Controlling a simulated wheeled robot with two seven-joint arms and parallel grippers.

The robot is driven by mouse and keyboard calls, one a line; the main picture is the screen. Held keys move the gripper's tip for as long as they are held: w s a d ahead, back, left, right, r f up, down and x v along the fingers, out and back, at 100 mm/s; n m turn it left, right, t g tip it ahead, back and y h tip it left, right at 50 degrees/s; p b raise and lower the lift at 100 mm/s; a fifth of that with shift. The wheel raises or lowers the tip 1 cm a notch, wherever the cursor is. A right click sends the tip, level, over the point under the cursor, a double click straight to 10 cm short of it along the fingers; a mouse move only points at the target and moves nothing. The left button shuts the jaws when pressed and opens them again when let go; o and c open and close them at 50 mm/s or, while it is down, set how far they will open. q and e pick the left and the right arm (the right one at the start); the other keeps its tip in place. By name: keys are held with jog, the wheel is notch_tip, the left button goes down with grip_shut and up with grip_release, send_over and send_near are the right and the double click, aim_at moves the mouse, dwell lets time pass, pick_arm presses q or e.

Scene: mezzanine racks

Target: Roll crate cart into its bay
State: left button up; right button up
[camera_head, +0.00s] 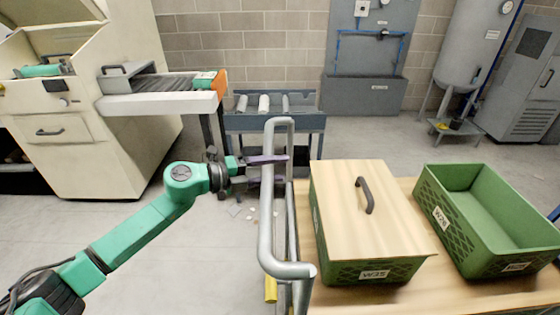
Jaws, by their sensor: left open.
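The crate cart has a wooden deck (455,299) and a grey tubular handle (266,225) at its left end. On the deck sit a green crate (345,272) labelled W35, under a wooden lid (340,200) with a dark grip, and an open, empty green crate (452,228). My left gripper (270,170), with purple fingers, is open at the upper part of the handle. Its fingers lie one above the other and overlap the handle's near upright; I cannot tell if they touch it. My right gripper is out of view. I cannot make out a marked bay.
A roller table (272,121) stands behind the handle, beside a cream machine (90,140) with a conveyor (160,101). A grey tank (470,50) and a cabinet (520,85) stand at the back right. Grey floor (375,139) is clear behind the cart.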

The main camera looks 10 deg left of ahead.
pick_arm(q)
jog(key=shift+x, duration=0.8)
grip_shut()
jog(key=shift+a, duration=0.1)
dwell(0.7)
